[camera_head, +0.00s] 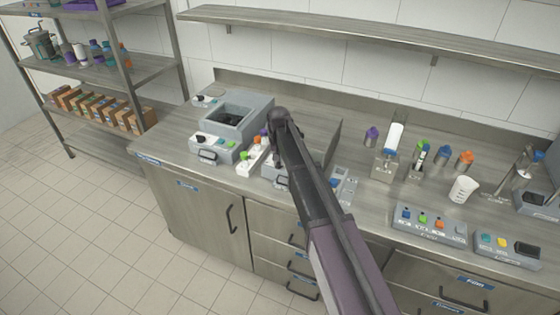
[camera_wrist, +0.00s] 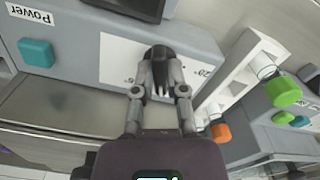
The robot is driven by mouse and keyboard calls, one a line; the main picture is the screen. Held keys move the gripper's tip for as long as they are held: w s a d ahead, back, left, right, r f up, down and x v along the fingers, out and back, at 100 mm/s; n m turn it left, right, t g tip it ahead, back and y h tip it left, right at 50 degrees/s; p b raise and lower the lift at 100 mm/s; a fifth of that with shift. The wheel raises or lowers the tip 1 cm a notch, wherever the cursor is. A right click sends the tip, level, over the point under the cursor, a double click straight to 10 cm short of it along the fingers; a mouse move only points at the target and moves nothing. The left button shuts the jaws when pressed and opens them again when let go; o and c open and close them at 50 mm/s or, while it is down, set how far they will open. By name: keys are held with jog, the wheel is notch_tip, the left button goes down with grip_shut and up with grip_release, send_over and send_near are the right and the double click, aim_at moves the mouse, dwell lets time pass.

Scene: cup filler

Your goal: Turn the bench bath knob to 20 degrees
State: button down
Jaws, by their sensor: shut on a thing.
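My gripper (camera_wrist: 160,90) is shut on a black knob (camera_wrist: 161,62) on the grey front panel of a bench unit (camera_wrist: 70,50), its two fingers on either side of the knob. A teal button (camera_wrist: 36,52) and a Power label sit on the same panel. In the head view the unit (camera_head: 325,140) is largely hidden behind my arm, and my gripper (camera_head: 276,160) covers the knob.
A white rack (camera_wrist: 238,75) with green and orange caps stands close beside the gripper. A grey open-basin unit (camera_head: 262,108) with its own black knob stands left of it. Bottles, a beaker (camera_head: 463,189) and control boxes (camera_head: 430,222) fill the counter's right side. A shelf (camera_head: 350,32) runs above.

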jog(key=n, duration=1.3)
jog(key=shift+n, duration=0.3)
dwell(0.4)
jog(key=c, duration=0.7)
grip_release()
jog(key=shift+a, duration=0.1)
jog(key=shift+r, duration=0.1)
